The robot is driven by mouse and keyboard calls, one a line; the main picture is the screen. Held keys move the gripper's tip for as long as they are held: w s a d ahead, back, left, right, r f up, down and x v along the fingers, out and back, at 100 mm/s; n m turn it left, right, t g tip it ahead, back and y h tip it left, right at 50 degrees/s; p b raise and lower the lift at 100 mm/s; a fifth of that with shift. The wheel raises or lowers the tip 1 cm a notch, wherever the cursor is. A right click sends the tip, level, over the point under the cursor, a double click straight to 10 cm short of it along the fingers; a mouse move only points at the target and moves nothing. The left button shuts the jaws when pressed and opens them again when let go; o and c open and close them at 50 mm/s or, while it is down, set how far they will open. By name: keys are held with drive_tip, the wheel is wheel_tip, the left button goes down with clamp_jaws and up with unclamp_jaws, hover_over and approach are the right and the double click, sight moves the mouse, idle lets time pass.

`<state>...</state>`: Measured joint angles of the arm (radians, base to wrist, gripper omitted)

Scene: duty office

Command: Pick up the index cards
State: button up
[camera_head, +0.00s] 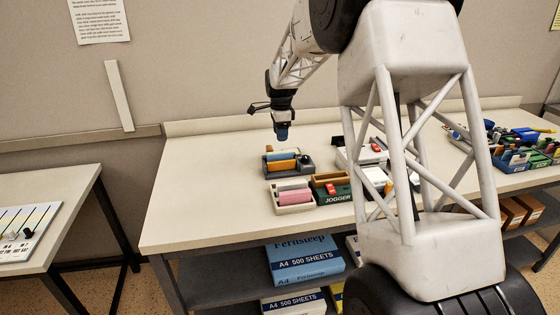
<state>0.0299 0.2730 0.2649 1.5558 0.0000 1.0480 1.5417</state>
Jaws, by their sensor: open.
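My gripper (282,132) hangs from the arm above the back of the long table (190,190), pointing down. Its dark bluish fingertips are small in view, with nothing seen held between them. Below it stands a dark grey tray (306,166) with orange and blue pieces in it. In front of that is a pale tray (294,208) holding a pink piece (292,196). I cannot tell for certain which of these pieces are the index cards. My arm hides part of the table to the right.
A green box marked JOGGER (335,199) stands right of the pale tray. More trays and coloured supplies (515,150) crowd the table's right end. Paper packs (303,262) lie on the shelf below. The table's left part is clear.

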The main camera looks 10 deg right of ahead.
sight(280, 152)
drive_tip(key=shift+f, duration=0.15)
drive_tip(key=shift+f, duration=1.15)
drive_tip(key=shift+f, duration=0.15)
drive_tip(key=shift+w+f, duration=0.15)
drive_tip(key=shift+f, duration=2.3)
clamp_jaws()
drive_tip(key=shift+r, duration=0.1)
